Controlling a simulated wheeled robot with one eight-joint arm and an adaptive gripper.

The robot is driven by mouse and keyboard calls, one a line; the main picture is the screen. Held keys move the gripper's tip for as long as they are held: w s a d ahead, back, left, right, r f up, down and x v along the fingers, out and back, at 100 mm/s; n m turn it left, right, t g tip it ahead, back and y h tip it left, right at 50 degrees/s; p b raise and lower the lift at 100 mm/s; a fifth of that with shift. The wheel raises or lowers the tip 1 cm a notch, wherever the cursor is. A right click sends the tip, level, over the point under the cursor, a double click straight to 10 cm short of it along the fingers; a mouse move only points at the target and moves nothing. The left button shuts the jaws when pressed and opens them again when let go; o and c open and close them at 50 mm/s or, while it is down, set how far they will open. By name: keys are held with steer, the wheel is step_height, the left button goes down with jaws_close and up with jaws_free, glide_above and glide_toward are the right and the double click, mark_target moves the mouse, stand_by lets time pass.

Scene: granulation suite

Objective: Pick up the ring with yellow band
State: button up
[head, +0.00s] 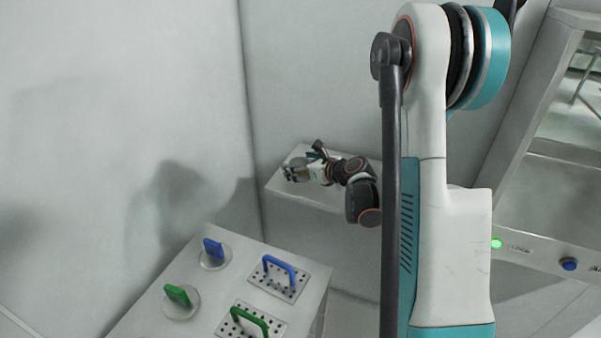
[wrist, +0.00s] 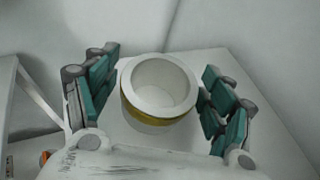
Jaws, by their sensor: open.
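The ring with yellow band (wrist: 145,118) is a thick white ring with a yellow stripe around its lower outer side. In the wrist view it sits upright on a pale shelf top (wrist: 190,62), its hollow facing up. My gripper (wrist: 160,95) is open, with one teal-padded finger to the left of the ring and the other to the right. In the head view my gripper (head: 292,171) is over the small shelf in the corner, and the ring is hardly discernible there.
A pale bench (head: 215,290) at lower left carries blue and green handles on round and perforated plates. Walls stand close behind the shelf. At right is a cabinet (head: 545,235) with a lit green button and a blue button.

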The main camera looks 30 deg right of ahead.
steer(key=c, duration=1.3)
steer(key=shift+r, duration=0.1)
